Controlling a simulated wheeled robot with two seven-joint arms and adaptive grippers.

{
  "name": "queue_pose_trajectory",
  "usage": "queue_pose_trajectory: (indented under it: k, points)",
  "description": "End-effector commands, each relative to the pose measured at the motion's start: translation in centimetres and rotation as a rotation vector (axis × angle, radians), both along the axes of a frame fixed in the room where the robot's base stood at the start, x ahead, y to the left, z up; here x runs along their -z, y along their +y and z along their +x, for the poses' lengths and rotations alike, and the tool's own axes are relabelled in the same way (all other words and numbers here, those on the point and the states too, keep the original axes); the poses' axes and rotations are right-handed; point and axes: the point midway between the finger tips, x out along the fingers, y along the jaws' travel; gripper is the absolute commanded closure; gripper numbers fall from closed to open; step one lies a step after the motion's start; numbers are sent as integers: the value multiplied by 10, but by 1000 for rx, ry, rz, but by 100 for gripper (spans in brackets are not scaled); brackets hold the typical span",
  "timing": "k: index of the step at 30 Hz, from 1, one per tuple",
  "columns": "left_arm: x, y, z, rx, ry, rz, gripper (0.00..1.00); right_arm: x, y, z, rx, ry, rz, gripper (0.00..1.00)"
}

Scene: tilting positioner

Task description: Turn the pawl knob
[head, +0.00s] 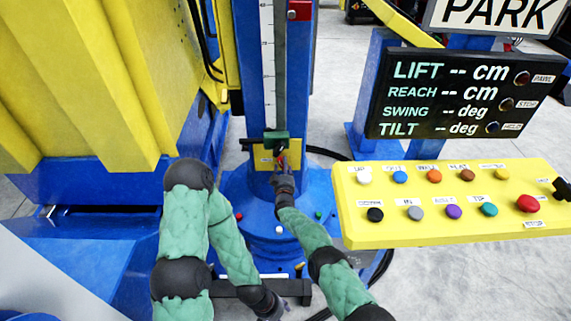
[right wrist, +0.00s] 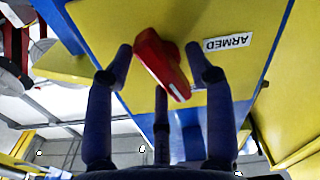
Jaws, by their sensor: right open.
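The red pawl knob (right wrist: 168,72) is a bar-shaped handle on a yellow plate (right wrist: 228,75), beside a label reading ARMED (right wrist: 227,43). In the right wrist view my right gripper (right wrist: 159,52) is open, with one finger on each side of the knob; I cannot tell whether they touch it. In the head view my right gripper (head: 283,168) is at the yellow plate on the blue column and hides most of the knob. My left gripper (head: 281,307) is low at the bottom of the head view, partly hidden by its arm, away from the knob.
A yellow button panel (head: 450,190) stands at the right, below a black display (head: 460,95) reading LIFT, REACH, SWING and TILT with dashes. A PARK sign (head: 495,14) is above it. Yellow and blue machinery (head: 80,80) fills the left side.

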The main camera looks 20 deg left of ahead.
Motion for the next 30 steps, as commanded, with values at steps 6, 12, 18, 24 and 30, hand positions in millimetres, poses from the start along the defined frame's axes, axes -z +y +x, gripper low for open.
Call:
queue_pose_trajectory:
  k: [6,12,18,24,30]
  points:
    - [0,0,-1,0,1,0,46,-1,0,0,0,-1,0,54]
    - [0,0,-1,0,1,0,46,-1,0,0,0,-1,0,100]
    - [0,0,0,0,1,0,46,-1,0,0,0,-3,-6,100]
    - [0,0,0,0,1,0,46,-1,0,0,0,-19,-61,100]
    - [0,0,0,0,1,0,46,-3,1,1,-1,-56,-185,100]
